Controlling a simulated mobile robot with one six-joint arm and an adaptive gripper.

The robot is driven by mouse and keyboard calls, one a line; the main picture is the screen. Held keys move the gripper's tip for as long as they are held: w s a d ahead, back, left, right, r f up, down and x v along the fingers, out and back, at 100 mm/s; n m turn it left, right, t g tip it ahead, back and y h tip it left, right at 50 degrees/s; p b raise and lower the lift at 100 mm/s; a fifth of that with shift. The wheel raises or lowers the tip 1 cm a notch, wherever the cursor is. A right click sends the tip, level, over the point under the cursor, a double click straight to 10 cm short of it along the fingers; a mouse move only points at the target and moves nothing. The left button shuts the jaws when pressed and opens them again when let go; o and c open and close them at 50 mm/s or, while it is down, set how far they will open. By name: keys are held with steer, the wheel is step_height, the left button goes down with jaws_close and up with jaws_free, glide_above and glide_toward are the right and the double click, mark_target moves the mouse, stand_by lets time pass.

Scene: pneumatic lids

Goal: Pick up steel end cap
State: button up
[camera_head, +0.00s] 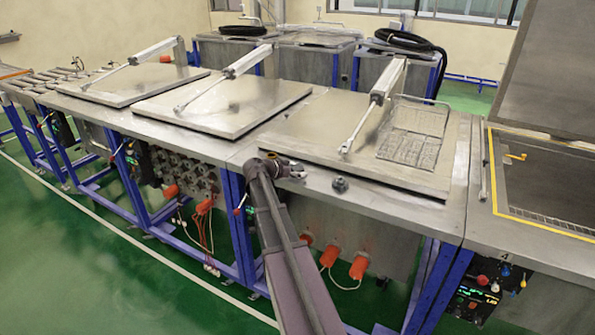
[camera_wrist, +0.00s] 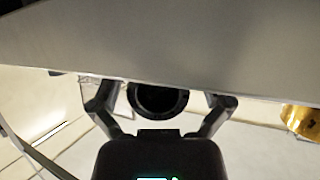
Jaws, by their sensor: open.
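A small dark, round, flanged piece (camera_head: 340,184) sits on the steel tabletop near its front edge, in front of the right-hand closed lid. It may be the steel end cap, but it is too small to be sure. My gripper (camera_head: 290,170) is left of it at the tabletop's front edge, apart from it. In the wrist view my gripper (camera_wrist: 160,104) has its two fingers spread, one on each side of a dark round opening with a thin rim (camera_wrist: 158,98). I cannot tell whether this is the same piece. No contact with the fingers shows.
Flat lids with pneumatic cylinders (camera_head: 375,100) cover the steel table (camera_head: 325,186). A wire basket (camera_head: 415,132) lies on the right-hand lid. An open tank (camera_head: 545,180) with a raised lid is at right. Orange plugs (camera_head: 358,267) hang below the table.

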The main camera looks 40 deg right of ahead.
mark_target(297, 165)
jaws_close()
steer(key=shift+r, duration=0.15)
step_height(297, 165, up, 2)
steer(key=shift+r+p, duration=0.1)
steer(key=shift+p, duration=1.1)
steer(key=shift+r+p, duration=0.8)
steer(key=s+a+p, duration=0.1)
steer(key=s+a, duration=0.9)
steer(key=a, duration=0.2)
steer(key=shift+s+r, duration=0.25)
steer(key=shift+r, duration=0.2)
steer(key=shift+r, duration=0.15)
steer(key=shift+r+p, duration=0.3)
steer(key=shift+p, duration=0.1)
